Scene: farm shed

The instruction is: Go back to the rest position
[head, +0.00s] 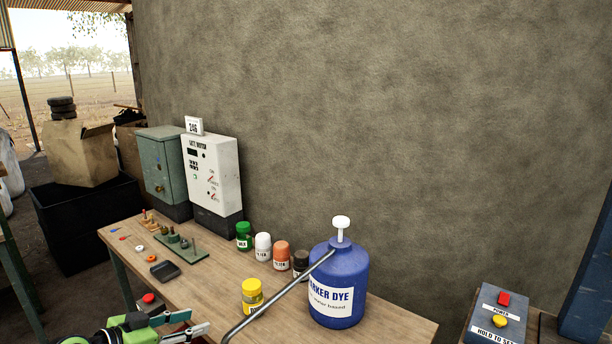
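My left gripper (199,320) shows at the bottom left, in front of the wooden bench (385,322). Its green and black body is partly cut off by the frame's lower edge. Its two fingers are apart and nothing shows between them. My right gripper is out of view.
A blue marker dye jug (337,290) with a white pump top and long grey spout stands on the bench. A yellow-capped jar (252,294) stands left of it. Several capped jars, a dark tray (164,271) and a white meter box (212,172) stand behind. A button box (497,315) is at right.

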